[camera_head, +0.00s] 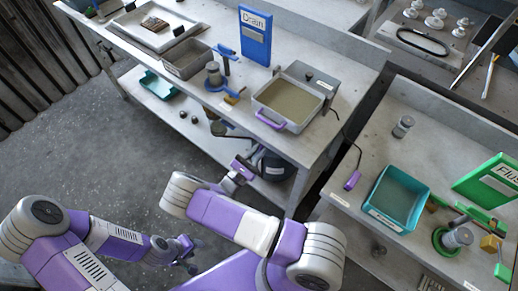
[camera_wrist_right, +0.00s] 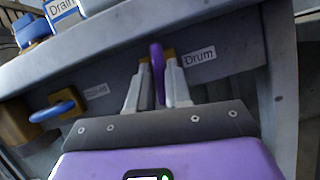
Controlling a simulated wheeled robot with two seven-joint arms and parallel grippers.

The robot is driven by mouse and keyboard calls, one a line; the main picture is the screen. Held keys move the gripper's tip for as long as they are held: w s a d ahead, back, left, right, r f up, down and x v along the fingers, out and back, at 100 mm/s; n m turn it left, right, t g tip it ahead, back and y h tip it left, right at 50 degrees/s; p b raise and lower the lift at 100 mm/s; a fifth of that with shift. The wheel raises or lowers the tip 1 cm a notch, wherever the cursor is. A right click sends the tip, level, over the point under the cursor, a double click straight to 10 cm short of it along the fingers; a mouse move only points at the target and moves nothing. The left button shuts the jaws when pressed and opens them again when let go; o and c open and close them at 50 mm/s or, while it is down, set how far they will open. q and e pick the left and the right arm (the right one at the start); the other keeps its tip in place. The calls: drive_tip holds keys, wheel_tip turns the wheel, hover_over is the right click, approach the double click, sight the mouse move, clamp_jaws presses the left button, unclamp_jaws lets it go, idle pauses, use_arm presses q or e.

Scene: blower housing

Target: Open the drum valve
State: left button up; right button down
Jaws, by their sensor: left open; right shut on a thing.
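The drum valve has a purple handle (camera_wrist_right: 157,58) on a brass-coloured body, beside a label reading "Drum" (camera_wrist_right: 200,57) on the bench's front. In the right wrist view the handle points roughly up and down the picture, between the two grey fingers. My right gripper (camera_head: 241,169) is shut on this handle below the bench edge; in the head view its fingertips are small and the valve is hard to make out. My left gripper (camera_head: 187,254) is open and empty, low over the floor at the left, away from the bench.
A second valve with a blue handle (camera_wrist_right: 58,109) sits left of the drum valve. A dark drum (camera_head: 272,165) stands under the bench. Above are a grey basin (camera_head: 288,103) with a purple handle and a blue "Drain" sign (camera_head: 255,40). A teal bin (camera_head: 397,197) stands on the right bench.

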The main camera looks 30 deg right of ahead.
idle(0.4)
drive_tip(key=c, duration=1.1)
unclamp_jaws()
drive_tip(key=shift+c, duration=0.2)
drive_tip(key=v, duration=0.7)
drive_tip(key=shift+a, duration=0.3)
drive_tip(key=shift+s+f, duration=0.1)
drive_tip(key=shift+f, duration=0.05)
